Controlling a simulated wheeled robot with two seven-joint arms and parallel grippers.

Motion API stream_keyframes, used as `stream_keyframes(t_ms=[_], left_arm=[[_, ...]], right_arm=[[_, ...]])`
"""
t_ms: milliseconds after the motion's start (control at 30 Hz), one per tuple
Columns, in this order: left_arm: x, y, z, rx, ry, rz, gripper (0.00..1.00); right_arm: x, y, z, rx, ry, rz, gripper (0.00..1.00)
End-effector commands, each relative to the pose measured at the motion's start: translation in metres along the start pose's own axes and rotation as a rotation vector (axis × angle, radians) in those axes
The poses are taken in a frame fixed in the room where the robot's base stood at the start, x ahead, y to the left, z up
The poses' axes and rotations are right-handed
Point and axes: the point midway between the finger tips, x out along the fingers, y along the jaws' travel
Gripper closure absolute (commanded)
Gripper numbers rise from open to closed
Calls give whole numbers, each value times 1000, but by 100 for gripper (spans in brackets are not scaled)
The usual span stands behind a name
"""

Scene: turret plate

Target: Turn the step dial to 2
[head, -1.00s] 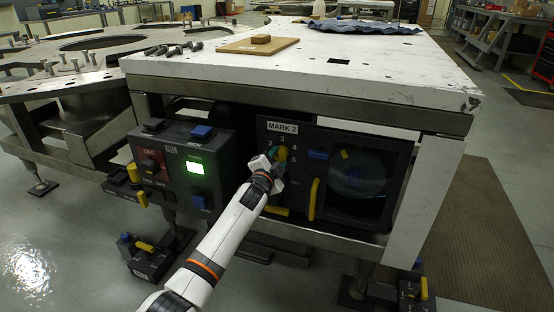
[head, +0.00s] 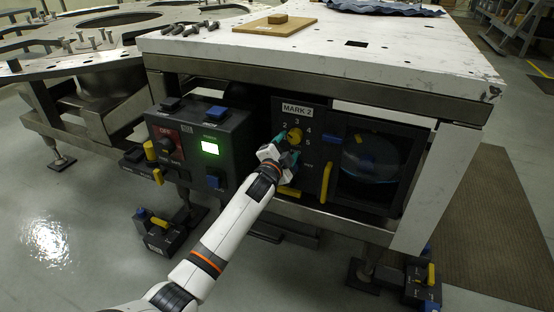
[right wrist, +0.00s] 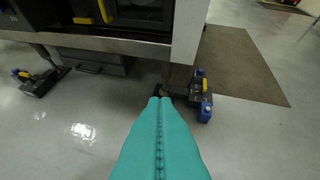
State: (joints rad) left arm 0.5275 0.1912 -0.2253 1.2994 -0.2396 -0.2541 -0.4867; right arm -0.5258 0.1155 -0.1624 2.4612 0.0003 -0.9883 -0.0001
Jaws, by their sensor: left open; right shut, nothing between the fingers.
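The step dial (head: 294,136) is a yellow knob on the dark panel under the "MARK 2" label (head: 297,109). The numbers 2, 3, 4 and 5 show around it; its lower left side is hidden by my gripper. My left gripper (head: 286,147) is open at the dial, with its teal fingertips beside the knob's left and lower right. I cannot tell whether they touch it. My right gripper (right wrist: 160,125) shows in the right wrist view with its teal fingers shut together and empty, pointing over the floor.
Left of the dial is a control box (head: 200,145) with a lit green screen, a red panel and blue buttons. To the right is a dark door (head: 368,165) with a round window and a yellow handle (head: 326,182). The white tabletop (head: 400,55) overhangs both. Pedal boxes (head: 160,235) stand on the floor.

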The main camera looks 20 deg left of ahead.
Motion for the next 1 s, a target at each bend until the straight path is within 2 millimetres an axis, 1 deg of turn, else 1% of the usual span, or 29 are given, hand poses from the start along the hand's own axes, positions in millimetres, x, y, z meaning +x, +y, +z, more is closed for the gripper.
stream_keyframes(t_ms=[33, 167, 300, 500, 700, 1000], left_arm=[[-8, 2, 1, 1, 0, -1, 37], [-29, 1, 1, 1, 0, -2, 37], [-51, 0, 1, 0, 1, -3, 37], [-75, 0, 0, 0, 0, -1, 37], [-84, 0, 0, 0, 0, -1, 37], [-84, -1, 0, 0, 0, -1, 37]], right_arm=[[-5, -2, -7, 1, 56, -4, 100], [-15, -5, -34, 3, 212, -12, 100], [-29, -9, -59, 7, 366, -21, 100], [-48, -12, -84, 13, 526, -29, 100], [-56, -12, -94, 15, 588, -31, 100], [-56, -13, -95, 15, 592, -32, 100]])
